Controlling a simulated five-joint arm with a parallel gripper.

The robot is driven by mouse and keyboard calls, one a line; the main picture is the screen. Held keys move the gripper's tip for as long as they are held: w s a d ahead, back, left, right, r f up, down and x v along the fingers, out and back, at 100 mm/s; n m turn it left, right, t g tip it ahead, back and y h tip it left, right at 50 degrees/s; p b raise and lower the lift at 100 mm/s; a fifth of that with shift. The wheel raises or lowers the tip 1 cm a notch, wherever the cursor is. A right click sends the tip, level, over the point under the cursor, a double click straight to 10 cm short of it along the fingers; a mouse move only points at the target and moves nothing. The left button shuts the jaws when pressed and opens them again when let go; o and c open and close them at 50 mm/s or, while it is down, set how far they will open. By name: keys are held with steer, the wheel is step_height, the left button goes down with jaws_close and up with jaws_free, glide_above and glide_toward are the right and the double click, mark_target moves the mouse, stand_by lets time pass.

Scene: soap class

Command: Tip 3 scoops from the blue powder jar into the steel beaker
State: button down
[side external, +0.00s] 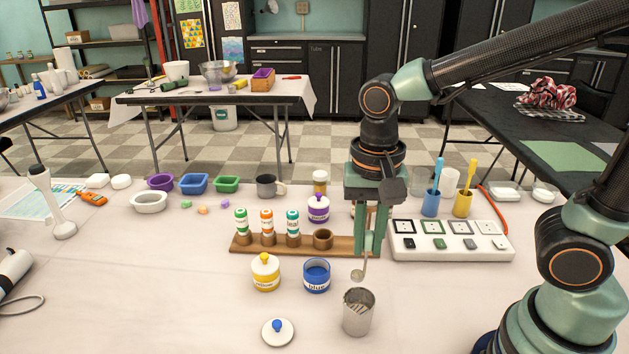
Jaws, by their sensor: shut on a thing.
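My gripper (370,246) points down at the right end of a wooden rack and is shut on a thin metal scoop (358,274). The scoop's bowl hangs just above the steel beaker (357,318), apart from its rim. I cannot tell whether powder is in the bowl. The beaker stands upright at the front; its contents are not clear. The blue powder jar (316,277) is open, left of and behind the beaker, with blue inside. A white lid with a blue knob (277,332) lies on the table in front of the jars.
A yellow jar (265,274) with its lid on stands left of the blue jar. Behind is the wooden rack (270,248) with several small bottles, and a purple-lidded jar (318,208). A white panel (450,246) lies to the right.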

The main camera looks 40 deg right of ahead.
steer(key=shift+w+r, duration=0.1)
stand_by(0.5)
steer(key=shift+w, duration=0.3)
steer(key=w+d+f, duration=0.2)
steer(key=w+f, duration=0.1)
steer(key=w, duration=0.8)
steer(key=shift+w+a+f, duration=0.1)
steer(key=shift+w+f, duration=0.05)
steer(key=shift+f, duration=2.1)
steer(key=shift+w+f, duration=0.1)
steer(key=shift+f, duration=2.15)
steer(key=shift+r, duration=0.15)
steer(key=shift+r, duration=0.25)
step_height(320, 180, up, 8)
steer(key=shift+r, duration=0.2)
steer(key=shift+s, duration=0.1)
